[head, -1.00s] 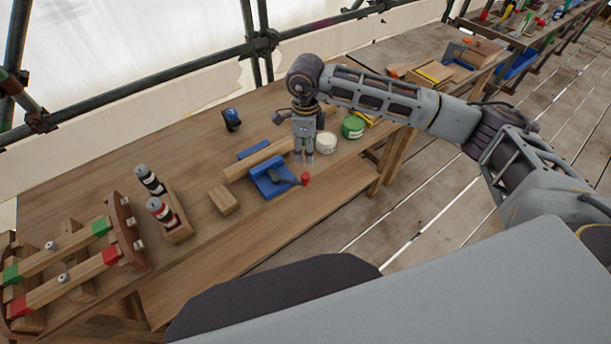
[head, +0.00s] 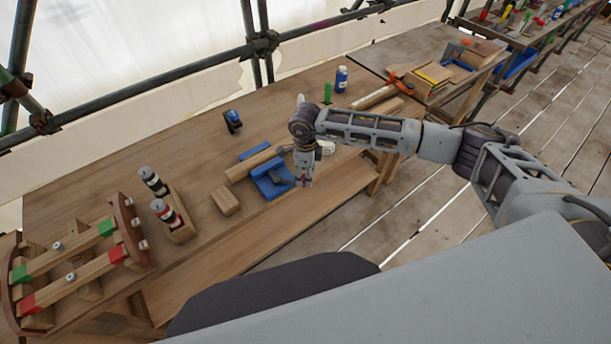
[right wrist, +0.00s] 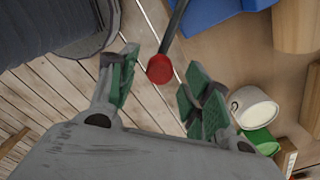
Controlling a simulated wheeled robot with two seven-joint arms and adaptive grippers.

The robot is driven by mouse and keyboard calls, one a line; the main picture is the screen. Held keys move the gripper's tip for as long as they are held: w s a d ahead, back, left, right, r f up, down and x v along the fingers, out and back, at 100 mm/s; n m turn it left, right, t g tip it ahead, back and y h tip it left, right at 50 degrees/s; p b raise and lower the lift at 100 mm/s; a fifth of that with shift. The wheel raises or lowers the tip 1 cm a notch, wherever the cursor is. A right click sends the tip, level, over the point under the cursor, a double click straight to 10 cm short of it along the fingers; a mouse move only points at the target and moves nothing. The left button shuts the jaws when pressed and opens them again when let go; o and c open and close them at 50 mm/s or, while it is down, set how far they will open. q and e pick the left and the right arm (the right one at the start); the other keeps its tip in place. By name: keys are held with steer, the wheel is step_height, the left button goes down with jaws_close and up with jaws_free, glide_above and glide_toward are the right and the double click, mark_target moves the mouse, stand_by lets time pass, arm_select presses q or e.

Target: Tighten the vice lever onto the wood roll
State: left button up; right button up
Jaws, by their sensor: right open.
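The blue vice (head: 268,183) sits at the front edge of the workbench, with the wood roll (head: 247,164) lying across it. The vice lever (right wrist: 174,32) is a dark rod ending in a red knob (right wrist: 159,69). My right gripper (head: 304,183) is at the lever's end, over the bench's front edge, and hides most of the knob in the head view. In the right wrist view its green-padded fingers (right wrist: 155,88) are open, with the red knob between and just beyond their tips. The blue vice body also shows at the top there (right wrist: 215,14). My left gripper is not in view.
A wooden block (head: 225,201) lies left of the vice. Floorboards show beyond the bench edge.

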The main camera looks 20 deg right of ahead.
steer(key=shift+f, duration=1.35)
jaws_close()
